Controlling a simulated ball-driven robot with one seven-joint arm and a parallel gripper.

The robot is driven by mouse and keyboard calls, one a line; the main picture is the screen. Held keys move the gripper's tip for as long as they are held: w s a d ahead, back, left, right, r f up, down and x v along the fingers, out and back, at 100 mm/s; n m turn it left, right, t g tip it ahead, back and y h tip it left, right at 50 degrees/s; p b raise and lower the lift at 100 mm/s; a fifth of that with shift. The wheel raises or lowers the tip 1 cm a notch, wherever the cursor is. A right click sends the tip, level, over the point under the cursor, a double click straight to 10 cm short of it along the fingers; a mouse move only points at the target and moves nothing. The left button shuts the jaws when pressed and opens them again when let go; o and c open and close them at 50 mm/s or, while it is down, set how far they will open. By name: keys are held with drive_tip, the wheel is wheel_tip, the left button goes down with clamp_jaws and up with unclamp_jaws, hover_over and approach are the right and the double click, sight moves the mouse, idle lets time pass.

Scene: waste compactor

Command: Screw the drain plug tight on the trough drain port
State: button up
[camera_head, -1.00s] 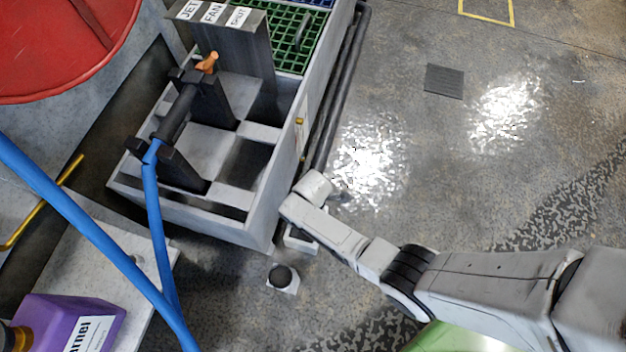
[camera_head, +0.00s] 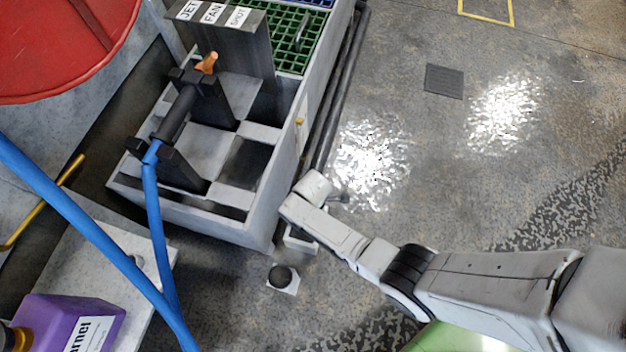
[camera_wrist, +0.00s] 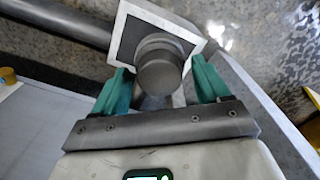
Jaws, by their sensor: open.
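In the wrist view, a dark grey round plug (camera_wrist: 160,72) sits in front of a square dark plate with a pale rim (camera_wrist: 128,38). The plug lies between the teal fingers of my gripper (camera_wrist: 162,82), which stand apart with a visible gap on each side. How far the plug is seated, and the port behind it, cannot be made out. In the head view, the grey trough (camera_head: 228,232) stands left of centre, and the end of my arm is close to its right side. The fingers and the plug cannot be clearly made out there.
Dark pipes (camera_head: 332,115) run along the trough's right side. A small pale block with a dark round top (camera_head: 283,278) is on the floor in front. Blue hose (camera_head: 85,232) and a purple container (camera_head: 70,318) are at left. The floor at right is open.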

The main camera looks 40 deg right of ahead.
drive_tip(key=n, duration=0.5)
drive_tip(key=shift+p, duration=0.3)
drive_tip(key=n, duration=0.5)
drive_tip(key=shift+p, duration=0.3)
drive_tip(key=n, duration=0.5)
drive_tip(key=n+p, duration=0.1)
drive_tip(key=n, duration=0.4)
drive_tip(key=shift+n, duration=0.4)
drive_tip(key=shift+c, duration=0.2)
